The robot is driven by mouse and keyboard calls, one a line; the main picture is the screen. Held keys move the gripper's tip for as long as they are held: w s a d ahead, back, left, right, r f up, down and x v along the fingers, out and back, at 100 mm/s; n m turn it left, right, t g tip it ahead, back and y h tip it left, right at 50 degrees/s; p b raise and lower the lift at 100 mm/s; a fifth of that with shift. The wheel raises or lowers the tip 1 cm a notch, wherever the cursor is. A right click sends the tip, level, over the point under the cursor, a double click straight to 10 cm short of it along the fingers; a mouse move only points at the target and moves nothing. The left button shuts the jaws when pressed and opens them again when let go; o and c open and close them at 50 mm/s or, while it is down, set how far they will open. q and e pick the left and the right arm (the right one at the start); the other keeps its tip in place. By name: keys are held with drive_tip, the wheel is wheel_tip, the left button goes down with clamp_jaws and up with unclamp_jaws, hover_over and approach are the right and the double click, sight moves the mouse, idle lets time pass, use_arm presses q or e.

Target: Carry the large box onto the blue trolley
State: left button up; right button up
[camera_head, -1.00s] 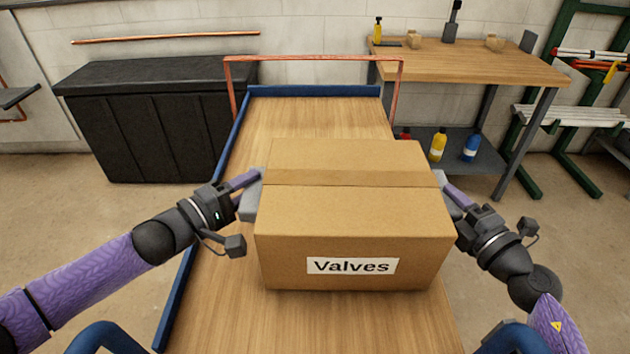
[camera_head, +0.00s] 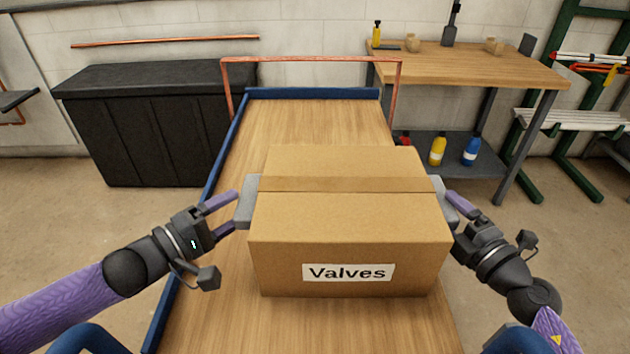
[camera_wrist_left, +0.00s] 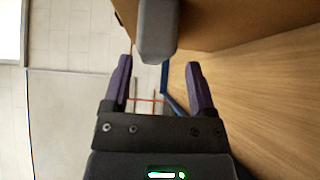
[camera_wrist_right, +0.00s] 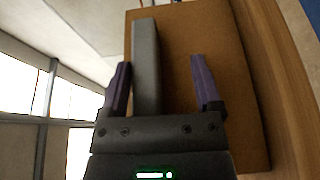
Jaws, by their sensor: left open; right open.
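The large cardboard box (camera_head: 345,222), labelled "Valves", sits on the wooden deck of the blue-edged trolley (camera_head: 290,118). Grey handles stick out from its sides, the left one (camera_head: 248,202) and the right one (camera_head: 443,198). My left gripper (camera_head: 230,214) is open just left of the left handle, which lies beyond its fingertips in the left wrist view (camera_wrist_left: 157,30). My right gripper (camera_head: 462,206) is open at the right handle. In the right wrist view the right handle (camera_wrist_right: 146,65) still lies between the open purple fingers, nearer the left one.
A copper-coloured rail (camera_head: 310,59) stands at the trolley's far end. A black cabinet (camera_head: 140,125) stands at the back left. A wooden workbench (camera_head: 465,66) with bottles on its lower shelf stands at the back right. The far half of the deck is clear.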

drive_tip(key=shift+r, duration=0.2)
drive_tip(key=shift+s, duration=0.1)
use_arm(q)
drive_tip(key=s+a, duration=0.1)
drive_tip(key=s+a+r, duration=0.1)
drive_tip(key=a, duration=0.2)
drive_tip(key=shift+s+a+r, duration=0.1)
drive_tip(key=shift+s+r, duration=0.15)
drive_tip(key=shift+s, duration=0.15)
use_arm(e)
drive_tip(key=v, duration=0.7)
drive_tip(key=shift+s+d, duration=0.2)
drive_tip(key=shift+s, duration=0.15)
use_arm(q)
drive_tip(key=shift+a, duration=0.1)
drive_tip(key=s+a, duration=0.2)
drive_tip(key=a, duration=0.4)
drive_tip(key=shift+a, duration=0.25)
use_arm(e)
drive_tip(key=shift+f, duration=0.3)
